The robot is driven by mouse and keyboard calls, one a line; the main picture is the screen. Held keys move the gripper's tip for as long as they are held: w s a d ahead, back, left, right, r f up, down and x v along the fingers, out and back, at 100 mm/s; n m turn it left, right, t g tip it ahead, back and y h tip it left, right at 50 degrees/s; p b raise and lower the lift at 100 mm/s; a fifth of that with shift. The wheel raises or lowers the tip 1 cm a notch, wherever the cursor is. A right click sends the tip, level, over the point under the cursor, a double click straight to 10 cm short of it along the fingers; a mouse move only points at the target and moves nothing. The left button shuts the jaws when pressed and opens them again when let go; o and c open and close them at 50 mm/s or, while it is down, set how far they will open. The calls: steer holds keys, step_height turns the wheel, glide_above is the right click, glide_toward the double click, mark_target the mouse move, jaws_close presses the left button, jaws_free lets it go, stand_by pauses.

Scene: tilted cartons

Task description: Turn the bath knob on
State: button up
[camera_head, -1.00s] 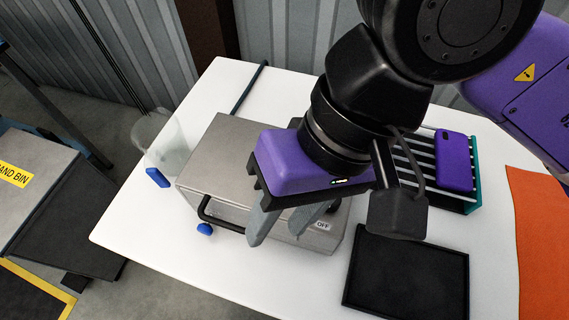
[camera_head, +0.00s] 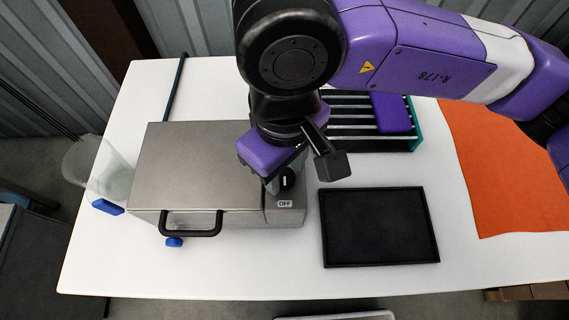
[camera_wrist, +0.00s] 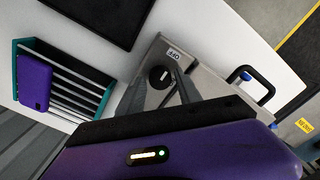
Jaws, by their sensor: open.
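The bath is a grey metal box (camera_head: 195,165) with a flat lid and a black front handle (camera_head: 191,231). Its round black knob (camera_head: 287,181), with a white pointer line, is on the right part near the OFF label (camera_head: 285,203). The knob also shows in the wrist view (camera_wrist: 160,77), with the OFF label (camera_wrist: 174,54) beyond it. My gripper (camera_head: 277,184) points down at the knob and is open. In the wrist view its grey fingers (camera_wrist: 164,88) appear on either side of the knob; I cannot tell whether they touch it.
A black tray (camera_head: 378,227) lies right of the bath. A rack (camera_head: 350,128) with a purple block (camera_head: 391,112) stands behind. An orange mat (camera_head: 500,170) covers the right side. A clear container (camera_head: 110,175) is at the left. The white table's front strip is clear.

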steer(key=shift+f, duration=0.2)
steer(key=shift+c, duration=0.4)
jaws_close()
